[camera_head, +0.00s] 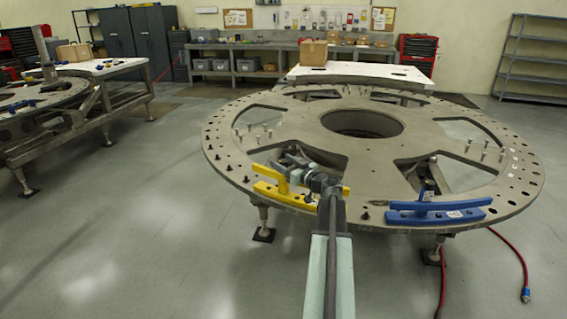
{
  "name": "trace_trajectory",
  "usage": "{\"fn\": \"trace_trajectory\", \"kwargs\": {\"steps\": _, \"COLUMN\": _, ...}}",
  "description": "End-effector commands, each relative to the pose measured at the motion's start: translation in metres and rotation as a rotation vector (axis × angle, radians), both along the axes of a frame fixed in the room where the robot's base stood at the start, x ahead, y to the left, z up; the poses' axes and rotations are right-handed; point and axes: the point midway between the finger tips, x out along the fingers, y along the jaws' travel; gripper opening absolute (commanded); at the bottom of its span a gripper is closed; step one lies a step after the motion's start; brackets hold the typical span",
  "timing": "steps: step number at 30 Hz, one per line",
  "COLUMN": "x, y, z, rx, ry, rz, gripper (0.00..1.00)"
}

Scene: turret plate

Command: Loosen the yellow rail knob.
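The yellow rail (284,196) lies on the near left rim of the round metal turret plate (225,149), with a raised yellow part at its left end. My arm comes up from the bottom and crosses in front of the rail's right part. My gripper (289,162) is just above and behind the rail, over the plate. I cannot make out the yellow rail's knob; my arm and gripper may hide it. The gripper's fingers are too small and dark to tell whether they are open, or whether they touch anything.
A blue rail (440,213) with a dark knob (428,187) lies on the plate's near right rim. Several upright pins stand on the plate. A cardboard box (313,53) sits on a white table behind. A red hose (512,250) lies on the floor at right. Floor at left is clear.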

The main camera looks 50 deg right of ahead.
Motion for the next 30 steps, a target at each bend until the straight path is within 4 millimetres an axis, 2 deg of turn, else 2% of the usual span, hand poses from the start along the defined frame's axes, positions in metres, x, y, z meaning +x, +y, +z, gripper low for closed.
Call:
{"fn": "trace_trajectory", "kwargs": {"steps": 7, "x": -0.001, "y": 0.001, "z": 0.000, "rx": 0.000, "ry": 0.000, "rz": 0.001, "gripper": 0.56}}
{"fn": "trace_trajectory", "kwargs": {"steps": 10, "x": -0.007, "y": 0.001, "z": 0.000, "rx": 0.000, "ry": 0.000, "rz": -0.001, "gripper": 0.56}}
{"fn": "trace_trajectory", "kwargs": {"steps": 21, "x": -0.071, "y": 0.009, "z": 0.000, "rx": 0.000, "ry": 0.000, "rz": -0.002, "gripper": 0.56}}
{"fn": "trace_trajectory", "kwargs": {"steps": 30, "x": -0.075, "y": 0.009, "z": 0.000, "rx": 0.000, "ry": 0.000, "rz": 0.002, "gripper": 0.56}}
